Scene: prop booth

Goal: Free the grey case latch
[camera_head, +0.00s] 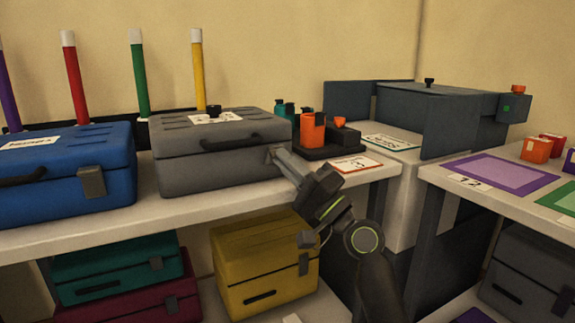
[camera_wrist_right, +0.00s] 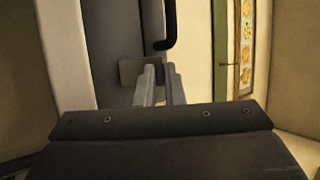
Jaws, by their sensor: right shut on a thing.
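The grey case (camera_head: 212,165) sits closed on the white table in the head view, with a black handle (camera_head: 231,142) on its front. My right gripper (camera_head: 272,153) is at the case's front right corner, its fingers shut on the case latch (camera_wrist_right: 128,72). In the right wrist view the latch is a dark grey plate on the case front (camera_wrist_right: 122,30), and the gripper fingers (camera_wrist_right: 160,72) reach its edge. In the head view the fingers mostly hide the latch. My left gripper is not in view.
A blue case (camera_head: 60,185) stands to the left. An orange container (camera_head: 312,132) on a black tray is just right of the grey case. Colored wands (camera_head: 198,70) stand behind. A yellow case (camera_head: 262,260) sits on the shelf below. A dark grey bin (camera_head: 425,115) stands further right.

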